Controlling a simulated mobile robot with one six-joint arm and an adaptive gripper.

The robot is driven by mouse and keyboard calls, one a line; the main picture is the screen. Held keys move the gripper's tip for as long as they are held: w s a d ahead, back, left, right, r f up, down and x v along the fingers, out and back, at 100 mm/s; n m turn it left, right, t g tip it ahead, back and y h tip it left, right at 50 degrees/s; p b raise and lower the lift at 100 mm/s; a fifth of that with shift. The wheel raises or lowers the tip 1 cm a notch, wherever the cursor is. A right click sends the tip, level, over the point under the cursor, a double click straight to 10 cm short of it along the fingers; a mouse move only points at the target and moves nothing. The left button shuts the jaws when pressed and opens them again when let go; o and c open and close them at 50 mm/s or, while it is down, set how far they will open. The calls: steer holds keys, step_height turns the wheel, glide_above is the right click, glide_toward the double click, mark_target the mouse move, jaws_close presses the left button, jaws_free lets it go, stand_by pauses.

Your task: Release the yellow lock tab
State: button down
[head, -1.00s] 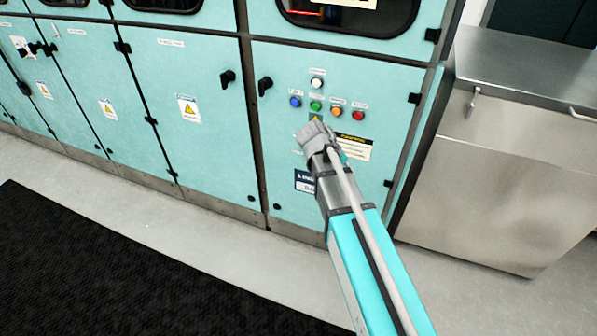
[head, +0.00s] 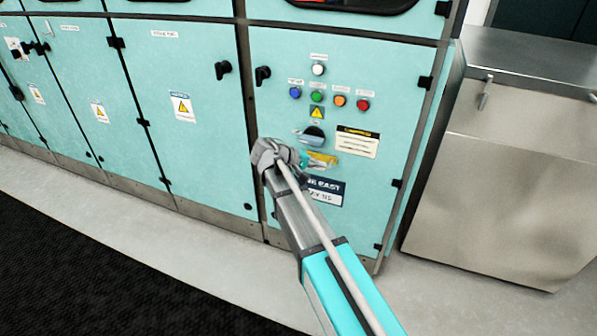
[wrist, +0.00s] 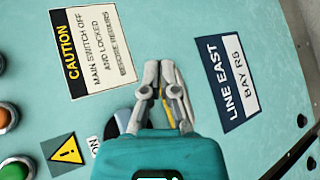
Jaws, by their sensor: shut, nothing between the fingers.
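The yellow lock tab (head: 322,157) shows in the head view as a small yellow piece just below the dark rotary switch (head: 313,135) on the teal cabinet door. In the wrist view a sliver of the yellow tab (wrist: 167,118) shows between and behind my fingers, and the rest is hidden. The switch (wrist: 126,121) is partly hidden behind my gripper there. My gripper (wrist: 165,68) is shut and empty, its fingertips close together in front of the panel by the tab. I cannot tell whether it touches the tab.
Coloured push buttons (head: 317,96) sit above the switch. A caution label (head: 357,142) is to its right and a "LINE EAST" plate (head: 328,190) below. A steel cabinet (head: 510,180) stands at the right. A black mat (head: 90,260) lies on the floor.

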steer(key=w+a+f+n+t+h+b, duration=0.1)
steer(key=w+a+f+t+h+b, duration=0.1)
steer(key=a+b, duration=0.6)
steer(key=w+a+f+t+h+b, duration=0.2)
steer(key=a+f+b, duration=0.3)
steer(key=a+b, duration=0.3)
steer(key=shift+w+a+n+t+h, duration=0.45)
steer(key=shift+a+t, duration=0.25)
steer(key=shift+a, duration=1)
steer(key=shift+d, duration=0.15)
steer(key=s+d+p+x, duration=0.1)
steer(key=s+x, duration=0.1)
steer(key=x, duration=1)
steer(key=shift+s+d+r, duration=0.15)
steer(key=shift+d+r, duration=0.05)
steer(key=shift+d, duration=0.25)
